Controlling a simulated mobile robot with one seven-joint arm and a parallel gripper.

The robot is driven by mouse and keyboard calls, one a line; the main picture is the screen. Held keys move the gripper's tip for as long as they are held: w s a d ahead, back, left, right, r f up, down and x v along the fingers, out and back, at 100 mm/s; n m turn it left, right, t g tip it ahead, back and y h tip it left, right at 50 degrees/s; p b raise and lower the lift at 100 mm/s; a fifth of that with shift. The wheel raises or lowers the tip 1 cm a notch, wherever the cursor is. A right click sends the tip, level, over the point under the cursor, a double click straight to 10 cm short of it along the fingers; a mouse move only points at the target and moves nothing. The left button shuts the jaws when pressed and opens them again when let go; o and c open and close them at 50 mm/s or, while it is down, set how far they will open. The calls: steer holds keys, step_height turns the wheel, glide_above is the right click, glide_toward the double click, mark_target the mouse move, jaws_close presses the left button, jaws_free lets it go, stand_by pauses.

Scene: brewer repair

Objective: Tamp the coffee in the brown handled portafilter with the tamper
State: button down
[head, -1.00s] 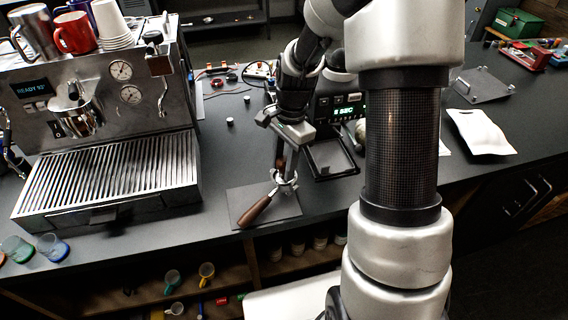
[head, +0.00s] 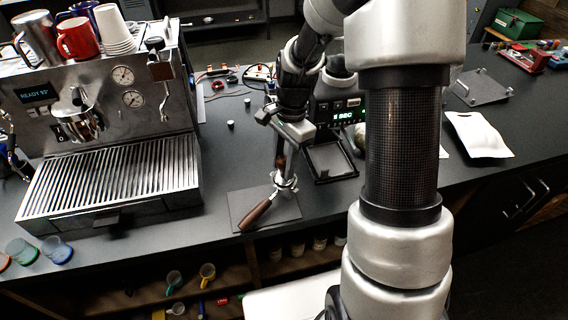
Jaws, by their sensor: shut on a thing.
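The brown handled portafilter (head: 258,214) rests on a dark mat (head: 285,211) near the counter's front edge, its handle pointing to the lower left. My gripper (head: 281,150) is above the portafilter's basket, pointing down. It is shut on the tamper (head: 281,162), whose brown handle shows between the fingers. The tamper's lower end is at or just above the basket; I cannot tell whether it touches the coffee. The coffee is hidden.
The espresso machine (head: 105,120) stands at the left with cups on top. A scale (head: 330,160) sits just right of my gripper. A white tray (head: 478,135) lies at the right.

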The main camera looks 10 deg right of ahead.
mark_target(283, 157)
steer(key=shift+r+p, duration=0.9)
steer(key=shift+r, duration=1.95)
